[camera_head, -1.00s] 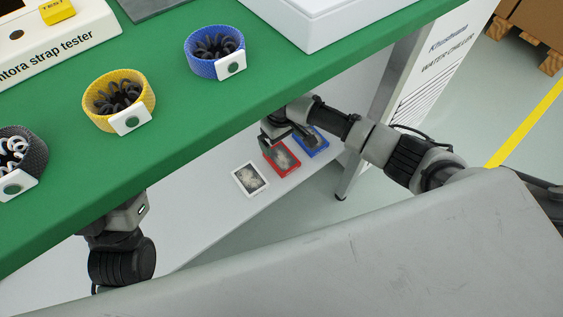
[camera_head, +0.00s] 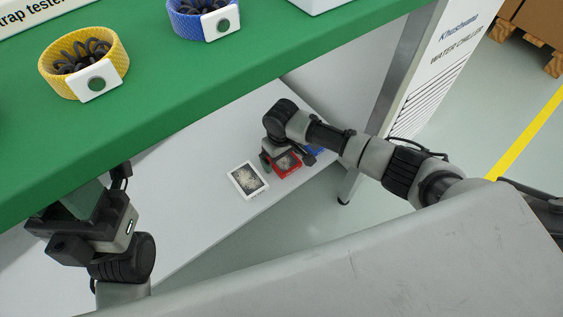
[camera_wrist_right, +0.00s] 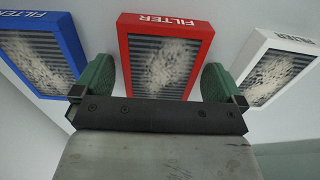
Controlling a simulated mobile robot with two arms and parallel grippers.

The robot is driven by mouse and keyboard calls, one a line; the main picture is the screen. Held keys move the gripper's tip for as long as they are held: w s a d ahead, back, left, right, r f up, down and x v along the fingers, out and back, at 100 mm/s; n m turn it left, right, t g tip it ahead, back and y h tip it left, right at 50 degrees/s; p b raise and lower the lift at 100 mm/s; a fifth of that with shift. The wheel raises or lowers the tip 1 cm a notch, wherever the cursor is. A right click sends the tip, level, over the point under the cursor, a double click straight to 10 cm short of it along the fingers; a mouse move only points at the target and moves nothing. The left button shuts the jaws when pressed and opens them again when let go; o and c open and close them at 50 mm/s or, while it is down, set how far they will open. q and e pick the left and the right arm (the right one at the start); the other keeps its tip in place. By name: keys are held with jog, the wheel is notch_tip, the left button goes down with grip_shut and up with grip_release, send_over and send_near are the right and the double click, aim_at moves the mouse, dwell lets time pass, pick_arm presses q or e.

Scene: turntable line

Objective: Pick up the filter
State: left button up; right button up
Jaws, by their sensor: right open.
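Three filters lie in a row on the grey lower shelf: a white one (camera_head: 247,180), a red one (camera_head: 287,164) and a blue one (camera_head: 317,151). In the right wrist view the blue filter (camera_wrist_right: 38,52), the red filter (camera_wrist_right: 163,52) and the white filter (camera_wrist_right: 278,70) have dusty pleated faces. My right gripper (camera_wrist_right: 160,82) is open, its green fingers on either side of the red filter's near part; I cannot tell if they touch it. In the head view the right gripper (camera_head: 287,158) covers part of the red filter. My left gripper hangs at the lower left; its fingertips are unclear.
The green tabletop (camera_head: 215,75) overhangs the grey shelf (camera_head: 200,215). On it stand a yellow basket (camera_head: 112,68) and a blue basket (camera_head: 192,22) with dark parts. A table leg (camera_head: 385,95) and a water chiller (camera_head: 440,70) stand right of the filters.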

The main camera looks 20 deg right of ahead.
jog(key=c, duration=0.9)
jog(key=shift+r, duration=0.1)
